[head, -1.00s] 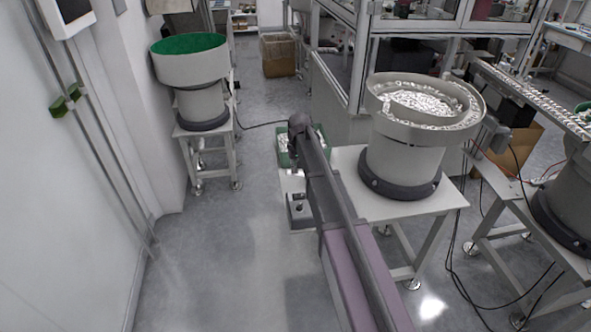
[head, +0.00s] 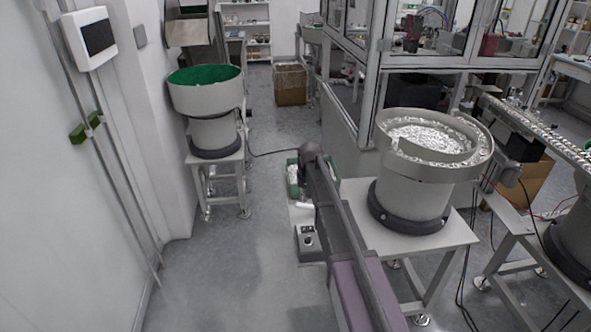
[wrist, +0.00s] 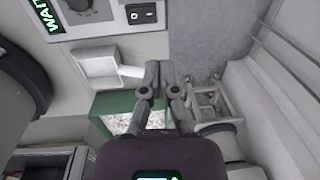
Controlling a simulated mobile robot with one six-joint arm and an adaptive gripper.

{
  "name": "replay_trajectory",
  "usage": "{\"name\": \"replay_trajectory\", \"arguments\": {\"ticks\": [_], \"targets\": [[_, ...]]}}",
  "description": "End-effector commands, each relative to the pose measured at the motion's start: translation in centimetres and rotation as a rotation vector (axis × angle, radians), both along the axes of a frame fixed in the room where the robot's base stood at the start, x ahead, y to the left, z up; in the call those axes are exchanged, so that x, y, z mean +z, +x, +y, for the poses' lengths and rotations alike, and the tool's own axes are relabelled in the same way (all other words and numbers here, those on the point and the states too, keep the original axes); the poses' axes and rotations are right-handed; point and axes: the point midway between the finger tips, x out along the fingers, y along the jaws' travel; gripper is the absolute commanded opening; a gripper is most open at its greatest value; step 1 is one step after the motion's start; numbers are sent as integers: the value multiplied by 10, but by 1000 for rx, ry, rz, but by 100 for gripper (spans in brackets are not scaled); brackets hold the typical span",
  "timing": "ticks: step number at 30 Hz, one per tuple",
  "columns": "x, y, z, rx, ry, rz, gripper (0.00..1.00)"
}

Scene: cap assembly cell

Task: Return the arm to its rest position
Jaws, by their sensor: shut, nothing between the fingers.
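My gripper (wrist: 160,72) is in the wrist view with its two dark fingers close together, shut and empty. No contact shows, but I cannot tell the exact gap. In the head view my arm reaches forward over the floor, beside the feeder table. The gripper itself is hidden there behind the arm's end. The green bin (head: 292,183) shows partly behind the arm.
A bowl feeder (head: 412,200) full of pale parts stands on a white table (head: 437,240) close right of my arm. A small control box (head: 308,243) sits just left of the arm. A green-lined feeder (head: 212,130) stands farther left. Floor (head: 220,280) at front left is clear.

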Motion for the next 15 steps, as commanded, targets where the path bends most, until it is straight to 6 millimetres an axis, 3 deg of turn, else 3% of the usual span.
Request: {"name": "replay_trajectory", "arguments": {"ticks": [5, 8, 15], "targets": [[0, -29, -7, -3, -7, 0, 0], [0, -58, -13, -7, -14, -1, 0], [0, -152, -34, -19, -38, -1, 0]]}}
